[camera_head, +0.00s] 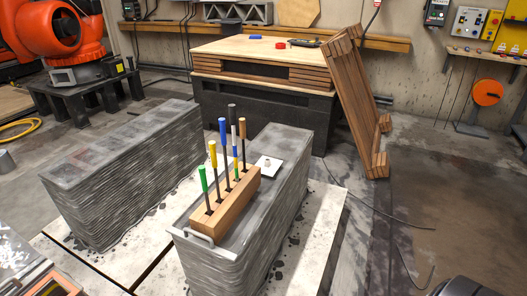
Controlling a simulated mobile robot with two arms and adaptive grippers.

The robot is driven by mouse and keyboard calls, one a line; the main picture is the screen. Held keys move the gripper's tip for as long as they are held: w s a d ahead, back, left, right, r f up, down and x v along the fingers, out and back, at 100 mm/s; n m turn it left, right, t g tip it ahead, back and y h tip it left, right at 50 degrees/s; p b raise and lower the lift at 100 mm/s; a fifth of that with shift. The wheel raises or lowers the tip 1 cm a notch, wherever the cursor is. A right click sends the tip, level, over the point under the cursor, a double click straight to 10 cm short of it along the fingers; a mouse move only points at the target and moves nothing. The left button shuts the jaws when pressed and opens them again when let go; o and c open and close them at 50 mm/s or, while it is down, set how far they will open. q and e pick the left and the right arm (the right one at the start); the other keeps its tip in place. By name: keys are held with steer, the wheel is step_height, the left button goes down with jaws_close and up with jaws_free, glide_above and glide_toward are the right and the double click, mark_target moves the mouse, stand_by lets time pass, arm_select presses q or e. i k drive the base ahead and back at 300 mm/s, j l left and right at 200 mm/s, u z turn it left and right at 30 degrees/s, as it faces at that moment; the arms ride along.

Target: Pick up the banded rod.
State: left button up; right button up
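A wooden block (228,205) stands on a low layered concrete wall and holds several upright rods. One thin rod near the back of the row shows white, blue and yellow-green bands and looks like the banded rod (235,152). A dark grey top shows just above it; I cannot tell if it belongs to the same rod. Around it stand rods with green (203,172), yellow (213,147), blue (222,126) and brown (242,127) tops. Neither of my grippers is in view.
A white card (268,163) with a small object lies behind the block. A metal handle (199,238) is at the wall's front end. Another concrete wall (75,165) is left. A workbench (235,50), leaning timber frame (345,85) and orange machine (62,30) stand behind. Floor at right has cables.

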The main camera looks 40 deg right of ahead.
mark_target(232, 108)
steer(key=z, duration=0.9)
steer(key=u, duration=1.5)
steer(key=z, duration=1.5)
